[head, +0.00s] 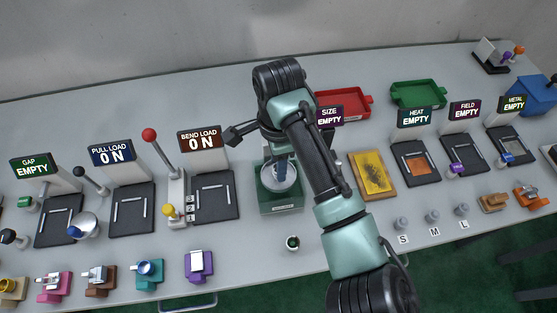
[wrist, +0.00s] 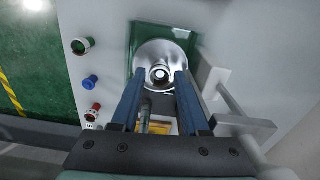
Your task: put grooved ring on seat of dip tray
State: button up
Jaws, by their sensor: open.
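A green square tray (head: 267,204) with a round silver dish (head: 292,178) stands at the middle of the table. I take it for the dip tray. In the wrist view the silver dish (wrist: 160,50) lies in the green tray (wrist: 190,32), with a small pale ring-like part (wrist: 160,73) at its centre. I cannot tell whether this is the grooved ring or part of the seat. My gripper (wrist: 160,78) is open, its blue fingers on either side of that part in the picture. In the head view my gripper (head: 283,170) is over the dish, partly hidden by my arm.
A small dark round piece with a pale centre (head: 292,243) stands in front of the tray. A yellow plate (head: 372,173) lies to the right. The bend load station (head: 214,195) is close on the left. Red (head: 345,101) and green (head: 418,94) bins are behind.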

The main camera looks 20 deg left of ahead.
notch_tip(320, 180, up, 12)
jog(key=p, duration=0.1)
jog(key=shift+p, duration=0.35)
jog(key=shift+r, duration=0.1)
